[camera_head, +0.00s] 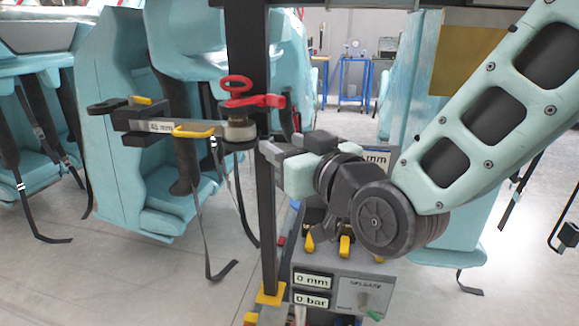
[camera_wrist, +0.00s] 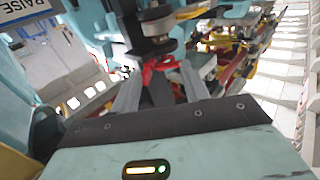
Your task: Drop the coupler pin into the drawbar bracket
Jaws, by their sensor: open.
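A red ring handle (camera_head: 236,85), which looks like the top of the coupler pin, stands over a pale round collar (camera_head: 239,130) at the right end of a grey bar. That bar, apparently the drawbar bracket (camera_head: 158,125), carries a millimetre label. How far the pin sits inside is hidden. A red lever (camera_head: 258,101) lies just below the ring. My gripper (camera_head: 268,152) is open and empty, right of the collar and slightly lower. In the wrist view, red parts (camera_wrist: 158,68) show beyond my open gripper (camera_wrist: 160,82), apart from the fingers.
A grey box with "0 mm" and "0 bar" displays (camera_head: 340,290) is below my arm. Turquoise train seats (camera_head: 130,150) hang with dangling straps on the left. Open floor (camera_head: 90,275) shows at lower left.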

